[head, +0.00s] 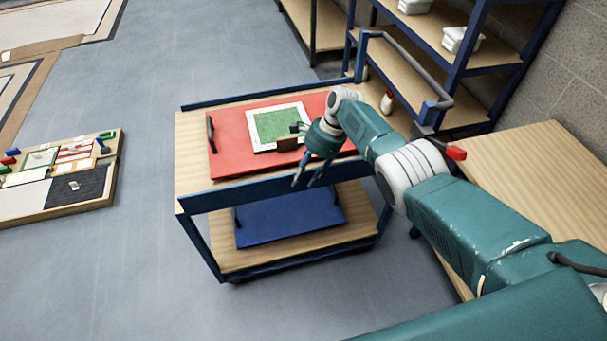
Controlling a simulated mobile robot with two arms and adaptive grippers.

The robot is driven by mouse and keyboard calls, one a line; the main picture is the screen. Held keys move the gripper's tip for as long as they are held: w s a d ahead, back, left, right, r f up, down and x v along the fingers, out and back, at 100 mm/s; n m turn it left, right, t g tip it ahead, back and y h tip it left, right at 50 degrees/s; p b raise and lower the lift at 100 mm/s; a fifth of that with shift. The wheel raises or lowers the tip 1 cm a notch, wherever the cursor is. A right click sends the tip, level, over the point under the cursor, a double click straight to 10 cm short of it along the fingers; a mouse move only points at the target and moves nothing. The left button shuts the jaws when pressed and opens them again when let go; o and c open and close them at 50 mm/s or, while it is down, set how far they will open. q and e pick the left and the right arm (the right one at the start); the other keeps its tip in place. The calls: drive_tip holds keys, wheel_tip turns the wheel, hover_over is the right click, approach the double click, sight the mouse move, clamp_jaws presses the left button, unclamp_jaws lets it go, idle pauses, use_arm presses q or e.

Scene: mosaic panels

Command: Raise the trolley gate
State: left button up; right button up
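The trolley (191,150) is a two-shelf wooden cart with a blue frame, standing in the middle of the head view. A blue panel (232,195) runs along the near edge of its top shelf; it looks like the gate, but I cannot tell how it is hinged. My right gripper (309,182) points down at this panel with its two fingers apart and nothing between them. I cannot tell whether a finger touches the panel. My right wrist and arm hide the shelf's right end. My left gripper is not in view.
A red tray (228,150) with a white-framed green panel (277,122) lies on the top shelf. A blue tray (290,217) lies below. A wooden table (545,180) stands at right, shelving (455,65) behind, and a mosaic board (60,175) at left. Grey floor is clear between.

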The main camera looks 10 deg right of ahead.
drive_tip(key=shift+r, duration=0.15)
drive_tip(key=v, duration=1.2)
drive_tip(key=shift+d, duration=0.1)
drive_tip(key=shift+f, duration=0.2)
